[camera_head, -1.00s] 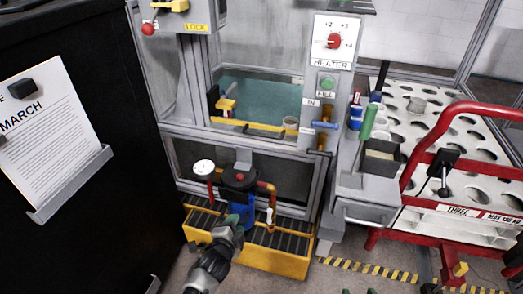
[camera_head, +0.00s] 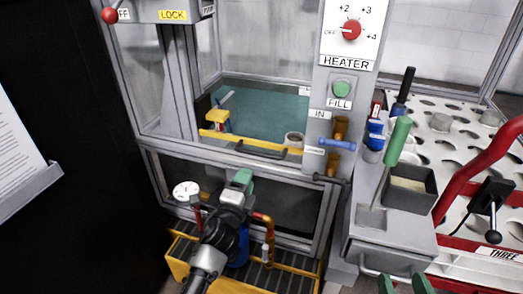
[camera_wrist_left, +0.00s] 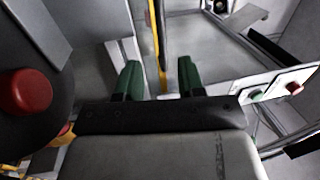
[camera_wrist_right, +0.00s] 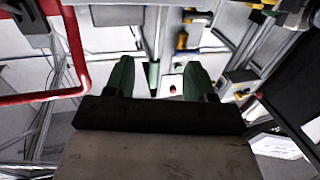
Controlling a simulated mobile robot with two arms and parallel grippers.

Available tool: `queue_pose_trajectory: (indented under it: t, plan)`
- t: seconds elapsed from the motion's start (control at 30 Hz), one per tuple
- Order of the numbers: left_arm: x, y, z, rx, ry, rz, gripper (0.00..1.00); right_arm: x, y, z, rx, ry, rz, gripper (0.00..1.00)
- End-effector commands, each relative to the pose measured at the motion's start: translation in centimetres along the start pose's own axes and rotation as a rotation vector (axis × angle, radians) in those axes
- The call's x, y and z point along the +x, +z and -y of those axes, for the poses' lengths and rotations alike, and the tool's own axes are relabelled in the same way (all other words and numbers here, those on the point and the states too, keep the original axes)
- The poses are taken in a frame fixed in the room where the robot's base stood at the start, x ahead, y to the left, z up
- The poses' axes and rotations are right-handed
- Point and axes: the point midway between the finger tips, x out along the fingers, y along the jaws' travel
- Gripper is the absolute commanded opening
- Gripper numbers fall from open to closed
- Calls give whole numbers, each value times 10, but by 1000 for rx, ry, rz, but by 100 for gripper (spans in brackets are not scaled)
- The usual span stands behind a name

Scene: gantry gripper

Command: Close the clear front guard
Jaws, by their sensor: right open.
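The front of the tank enclosure has a yellow strip with a dark handle (camera_head: 250,145) along the bottom of its opening. I take this strip to be the guard's edge. A dark see-through pane (camera_head: 285,208) shows below it, partly hidden by my left arm. The opening above the strip looks uncovered, with the teal tank inside. My left gripper (camera_head: 241,180) is just below the strip. In the left wrist view its green fingers (camera_wrist_left: 159,78) are apart, with a yellow strip (camera_wrist_left: 155,40) beyond the gap. My right gripper (camera_head: 404,284) is open and empty at the bottom edge; it also shows in the right wrist view (camera_wrist_right: 160,78).
A heater panel (camera_head: 346,62) stands right of the opening, with a blue handle (camera_head: 337,144) below it. A grey ledge holds a green-handled tool (camera_head: 397,140) and a small bin (camera_head: 408,188). A red rail (camera_head: 480,165) is at right. A gauge (camera_head: 186,191) is beside my left arm.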

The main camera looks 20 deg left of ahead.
Motion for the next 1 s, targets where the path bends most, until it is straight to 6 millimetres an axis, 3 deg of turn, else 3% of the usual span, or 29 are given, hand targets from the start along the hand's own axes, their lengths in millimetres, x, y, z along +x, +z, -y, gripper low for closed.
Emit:
queue_pose_trajectory:
  t: [0.17, 0.5, 0.7, 1.0]
  plan:
    - [26, 0, 0, 0, -2, 0, 39, 2, -9, 2, 2, -5, -84, 55]
    - [87, 0, -2, -2, 0, 0, 39, -4, -46, 8, 11, -22, -399, 55]
    - [102, 0, -1, -2, 2, 0, 39, -9, -59, 10, 15, -27, -501, 55]
    - [104, 0, -1, -2, 2, 0, 39, -10, -61, 11, 16, -28, -519, 55]
